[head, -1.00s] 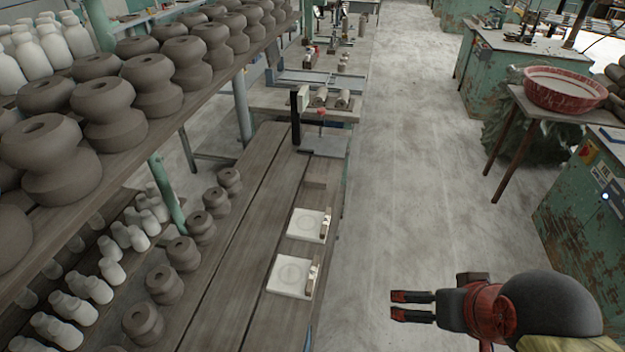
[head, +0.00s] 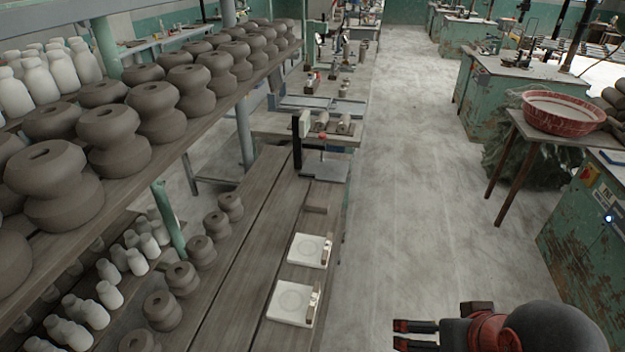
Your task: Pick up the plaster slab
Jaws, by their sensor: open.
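Two pale square slabs lie flat on the wooden plank table. The nearer slab (head: 289,301) is close to the table's right edge, and the farther slab (head: 308,249) lies just beyond it. Each has a faint round mark on top and a small brownish piece along its right side. I cannot tell which one is the plaster slab. My gripper (head: 398,336) is open and empty over the floor at the lower right, to the right of the slabs and apart from them. Its lower part is close to the bottom edge of the picture.
Shelves of brown clay forms (head: 160,110) and white bottles line the left. A red basin (head: 563,111) stands on a side table at right. The floor aisle (head: 410,200) is clear.

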